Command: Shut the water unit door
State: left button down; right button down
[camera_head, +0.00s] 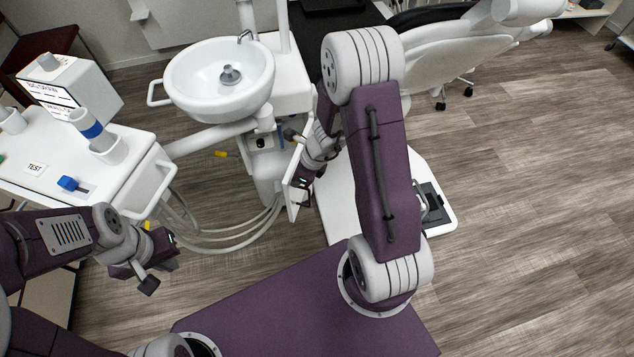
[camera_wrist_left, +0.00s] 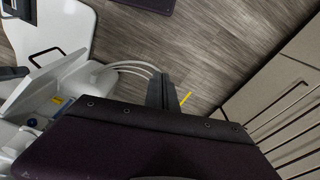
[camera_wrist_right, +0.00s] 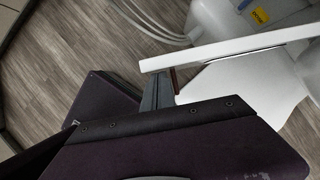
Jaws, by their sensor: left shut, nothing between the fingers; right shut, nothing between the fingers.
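The water unit door (camera_head: 293,200) is a thin white panel standing open below the basin, its edge facing me. In the left wrist view the door (camera_wrist_left: 42,82) stands out from the unit, whose inside has a yellow label (camera_wrist_left: 57,100). My right gripper (camera_head: 303,184) is shut and empty beside the door, on its right in the head view. In the right wrist view its fingers (camera_wrist_right: 157,92) are close to the white panel (camera_wrist_right: 235,88); I cannot tell if they touch. My left gripper (camera_head: 149,284) is shut and empty, well left of the door; its fingers also show in the left wrist view (camera_wrist_left: 160,92).
White hoses (camera_head: 235,235) loop across the floor left of the door. The basin (camera_head: 220,78) overhangs the unit. A white cart (camera_head: 125,175) with a blue-banded cup stands at left. A white base plate (camera_head: 345,205) lies right of the door.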

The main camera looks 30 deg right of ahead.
jog(key=w+a+m+t+h+p, duration=0.1)
jog(key=w+a+m+p, duration=0.1)
jog(key=w+a+m, duration=0.2)
jog(key=shift+w+a+m+h+p, duration=0.35)
jog(key=shift+w+a, duration=0.9)
jog(key=shift+w, duration=0.75)
